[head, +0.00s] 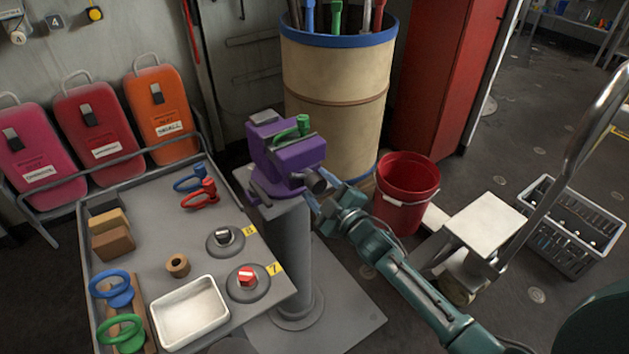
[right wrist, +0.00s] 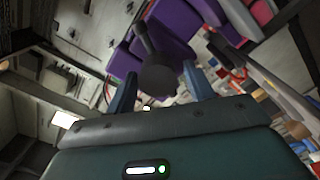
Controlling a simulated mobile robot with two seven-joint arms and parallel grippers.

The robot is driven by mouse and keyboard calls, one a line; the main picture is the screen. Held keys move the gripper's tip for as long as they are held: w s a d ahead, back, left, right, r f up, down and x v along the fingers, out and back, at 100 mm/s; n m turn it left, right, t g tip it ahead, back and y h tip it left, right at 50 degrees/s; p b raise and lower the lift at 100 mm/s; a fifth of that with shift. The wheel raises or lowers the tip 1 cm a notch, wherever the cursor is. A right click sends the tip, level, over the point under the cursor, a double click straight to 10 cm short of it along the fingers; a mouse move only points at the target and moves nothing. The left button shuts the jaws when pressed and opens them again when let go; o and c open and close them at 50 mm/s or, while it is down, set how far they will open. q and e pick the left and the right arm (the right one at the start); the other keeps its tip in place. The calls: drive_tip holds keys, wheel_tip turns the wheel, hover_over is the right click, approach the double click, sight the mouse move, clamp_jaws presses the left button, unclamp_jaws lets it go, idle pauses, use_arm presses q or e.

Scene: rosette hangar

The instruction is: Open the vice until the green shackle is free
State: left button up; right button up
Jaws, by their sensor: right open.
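The purple vice (head: 296,157) stands on a grey pedestal (head: 290,245) beside the bench. The green shackle (head: 303,125) sits at the top of the vice, at its jaws; how tightly it is held I cannot tell. The vice's dark screw end (head: 316,182) points toward my right gripper (head: 328,200), which is open and close to it. In the right wrist view the dark round end (right wrist: 158,76) shows between the two spread blue fingers of the gripper (right wrist: 159,72); I cannot tell if they touch it. My left gripper is not in view.
The grey bench (head: 200,240) at left holds shackles, blocks, two round knobs and a white tray (head: 190,312). A tan barrel (head: 335,75) stands behind the vice.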

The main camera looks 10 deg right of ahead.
sight(320, 187)
drive_tip(key=shift+d, duration=0.1)
drive_tip(key=shift+s+d+r+p, duration=0.1)
drive_tip(key=shift+s+p, duration=0.2)
drive_tip(key=p+v, duration=0.1)
drive_tip(key=v, duration=0.2)
drive_tip(key=shift+s+d+p, duration=0.1)
drive_tip(key=shift+s+p, duration=0.15)
drive_tip(key=shift+p, duration=0.1)
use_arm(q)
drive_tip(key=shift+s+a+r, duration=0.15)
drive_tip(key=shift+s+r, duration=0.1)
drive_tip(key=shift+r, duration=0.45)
use_arm(e)
drive_tip(key=v, duration=0.2)
drive_tip(key=shift+s+d, duration=0.15)
drive_tip(key=shift+s, duration=0.2)
